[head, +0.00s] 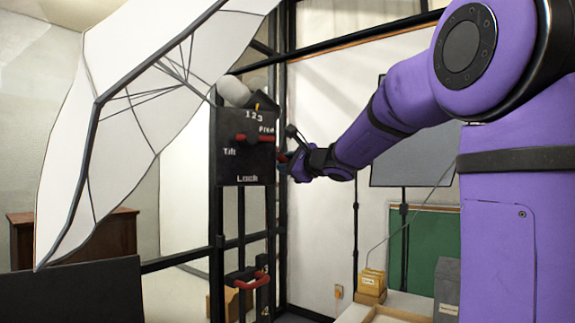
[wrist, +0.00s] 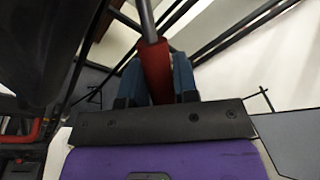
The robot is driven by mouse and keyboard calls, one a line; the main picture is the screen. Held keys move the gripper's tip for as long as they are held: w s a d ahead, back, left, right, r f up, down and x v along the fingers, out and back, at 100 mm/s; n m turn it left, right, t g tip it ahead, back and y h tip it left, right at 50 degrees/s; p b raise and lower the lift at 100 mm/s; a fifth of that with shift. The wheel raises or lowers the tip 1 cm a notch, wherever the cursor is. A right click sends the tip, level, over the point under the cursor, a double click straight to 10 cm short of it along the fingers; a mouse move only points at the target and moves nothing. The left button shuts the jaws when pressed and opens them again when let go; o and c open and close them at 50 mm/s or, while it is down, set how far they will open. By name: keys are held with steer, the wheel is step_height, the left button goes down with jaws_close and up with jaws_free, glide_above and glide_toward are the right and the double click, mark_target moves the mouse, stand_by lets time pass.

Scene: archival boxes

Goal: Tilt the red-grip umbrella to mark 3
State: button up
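The white umbrella (head: 130,110) with dark ribs fills the left of the head view, tilted. A black panel (head: 244,165) beside it reads "Tilt", "Lock" and "1 2 3". A small yellow mark (head: 257,106) shows just above the numbers, near the 3; its exact alignment is too small to tell. My gripper (head: 286,160) is at the panel's right edge. In the wrist view a red grip (wrist: 155,72) on a grey rod lies between the two blue fingers, which press against both its sides. Part of the grip is hidden by the gripper mount.
Another red handle (head: 254,138) crosses the panel's front, and a lower red handle (head: 248,281) sits beneath it. Black frame posts stand around the panel. A green board (head: 425,245), file boxes (head: 371,285) and a dark grey screen (head: 410,150) stand to the right.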

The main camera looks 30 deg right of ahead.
jaws_close()
steer(key=shift+w+a+f+m+t, duration=0.1)
steer(key=shift+a+f+m+t, duration=0.25)
steer(key=shift+f+m, duration=0.45)
steer(key=o, duration=0.5)
jaws_free()
steer(key=s, duration=0.3)
steer(key=s+d, duration=0.1)
steer(key=s, duration=0.6)
steer(key=shift+s+d+f, duration=0.3)
steer(key=shift+s, duration=0.05)
